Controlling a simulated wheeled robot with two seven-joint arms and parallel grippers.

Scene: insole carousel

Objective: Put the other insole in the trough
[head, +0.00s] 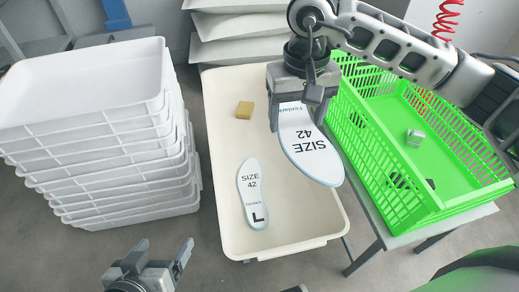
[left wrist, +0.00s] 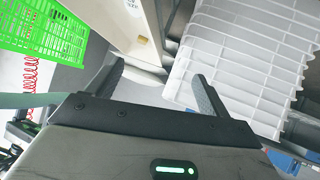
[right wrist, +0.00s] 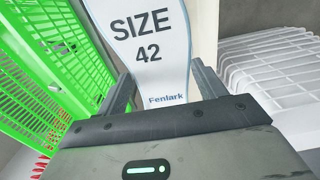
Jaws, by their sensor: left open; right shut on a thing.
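An insole (head: 308,148) marked SIZE 42 is held by its narrower end in my right gripper (head: 297,103), above the right part of the cream trough (head: 285,222). The held insole also shows in the right wrist view (right wrist: 150,60), between the fingers. Another insole (head: 252,194), marked SIZE 42 with an L, lies flat in the trough. My left gripper (head: 160,262) is open and empty, in front of the trough and the white stack. Whether the held insole touches the trough is hard to tell.
A yellow block (head: 245,110) lies in the trough. A stack of white trays (head: 105,150) stands at left.

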